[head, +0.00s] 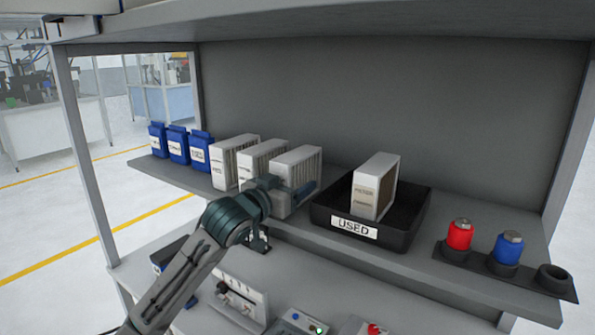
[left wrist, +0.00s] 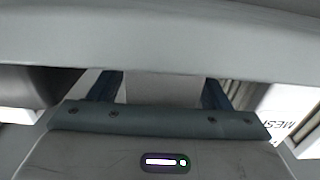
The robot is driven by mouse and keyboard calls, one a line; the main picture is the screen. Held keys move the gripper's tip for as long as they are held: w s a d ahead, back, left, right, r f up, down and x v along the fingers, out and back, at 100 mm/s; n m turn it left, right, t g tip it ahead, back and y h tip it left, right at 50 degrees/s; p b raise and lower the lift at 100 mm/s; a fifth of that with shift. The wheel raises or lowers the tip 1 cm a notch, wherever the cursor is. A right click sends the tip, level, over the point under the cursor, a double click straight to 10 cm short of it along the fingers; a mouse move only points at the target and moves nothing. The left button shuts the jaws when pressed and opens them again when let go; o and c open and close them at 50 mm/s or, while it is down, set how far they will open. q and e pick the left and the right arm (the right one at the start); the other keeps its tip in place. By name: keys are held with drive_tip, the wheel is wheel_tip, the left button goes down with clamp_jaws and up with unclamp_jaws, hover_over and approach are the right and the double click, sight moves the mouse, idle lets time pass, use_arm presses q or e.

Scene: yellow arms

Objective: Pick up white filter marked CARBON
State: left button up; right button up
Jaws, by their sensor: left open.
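Three white filters stand in a row on the shelf: a left one (head: 228,162), a middle one (head: 258,155) and a right one (head: 299,162). Their labels are too small to read in the head view, so I cannot tell which is marked CARBON. My left gripper (head: 288,187) is open in front of the right filter and hides its lower front. In the left wrist view a white surface (left wrist: 160,89) shows between the two open fingers (left wrist: 160,92). A filter labelled MESH (left wrist: 282,124) stands at the right there. My right gripper is out of view.
A black tray (head: 400,240) labelled USED holds another white filter (head: 374,187) to the right. Blue containers (head: 178,145) stand at the shelf's left end. A red canister (head: 459,235) and a blue one (head: 508,248) sit in a rack at the right. A lower bench has small devices.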

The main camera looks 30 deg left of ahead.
use_arm(q)
drive_tip(key=shift+w, duration=0.15)
drive_tip(key=shift+c, duration=0.2)
drive_tip(key=c, duration=1.1)
drive_tip(key=shift+r, duration=0.1)
